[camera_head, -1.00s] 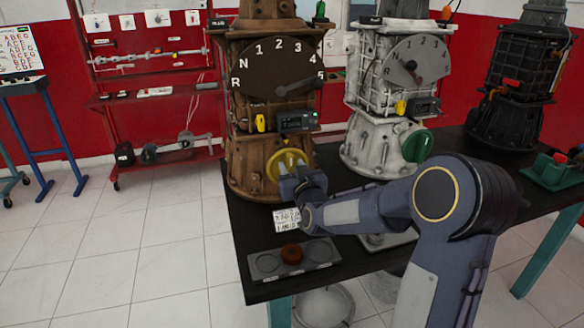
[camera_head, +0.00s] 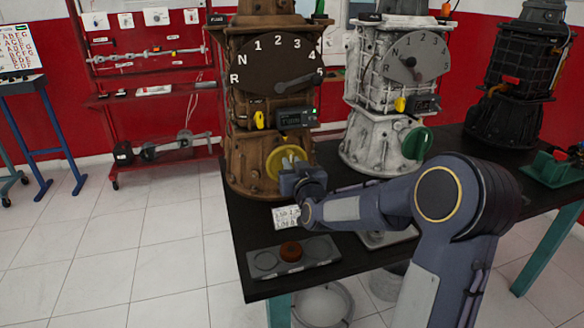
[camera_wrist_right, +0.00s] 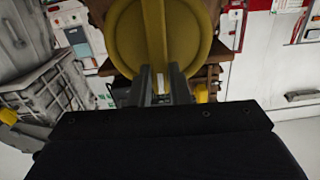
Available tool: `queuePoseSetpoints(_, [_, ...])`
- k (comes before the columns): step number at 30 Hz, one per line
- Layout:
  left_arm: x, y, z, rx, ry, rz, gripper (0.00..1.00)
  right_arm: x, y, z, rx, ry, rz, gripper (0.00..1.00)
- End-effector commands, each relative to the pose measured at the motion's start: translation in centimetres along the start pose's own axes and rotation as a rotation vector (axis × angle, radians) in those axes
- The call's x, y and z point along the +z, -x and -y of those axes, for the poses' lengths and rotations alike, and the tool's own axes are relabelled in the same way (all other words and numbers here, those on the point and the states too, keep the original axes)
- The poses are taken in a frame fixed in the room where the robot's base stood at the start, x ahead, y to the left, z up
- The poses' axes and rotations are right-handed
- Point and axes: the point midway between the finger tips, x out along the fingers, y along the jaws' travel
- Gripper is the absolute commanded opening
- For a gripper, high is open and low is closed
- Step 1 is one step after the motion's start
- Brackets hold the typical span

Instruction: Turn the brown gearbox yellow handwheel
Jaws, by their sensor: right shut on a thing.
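The brown gearbox (camera_head: 242,150) stands on the dark table. Its round yellow handwheel (camera_head: 274,166) is low on its front. My right gripper (camera_head: 291,167) is at the handwheel's front and partly hides its right side. In the right wrist view the gripper fingers (camera_wrist_right: 161,84) are shut on the yellow bar (camera_wrist_right: 155,35) that crosses the handwheel's face. The gearbox dial (camera_head: 272,65) has its pointer near 5, and the small display (camera_head: 293,119) below it is lit. My left gripper is not in view.
A white gearbox (camera_head: 372,145) with a green handwheel (camera_head: 415,143) stands to the right, and a black gearbox (camera_head: 508,110) beyond it. A grey tray (camera_head: 262,264) with an orange-brown knob (camera_head: 291,251) and a white card (camera_head: 286,217) lie at the table's front.

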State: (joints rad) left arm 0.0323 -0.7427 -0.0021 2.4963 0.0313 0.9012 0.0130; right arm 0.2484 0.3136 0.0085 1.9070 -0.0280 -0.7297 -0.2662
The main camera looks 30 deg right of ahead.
Motion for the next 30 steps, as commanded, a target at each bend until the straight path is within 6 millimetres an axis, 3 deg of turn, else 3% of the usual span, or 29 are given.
queuePoseSetpoints(30, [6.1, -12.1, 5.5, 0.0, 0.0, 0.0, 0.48, 1.6, 0.0, -2.0, -0.001, -0.893, -0.002, 0.0])
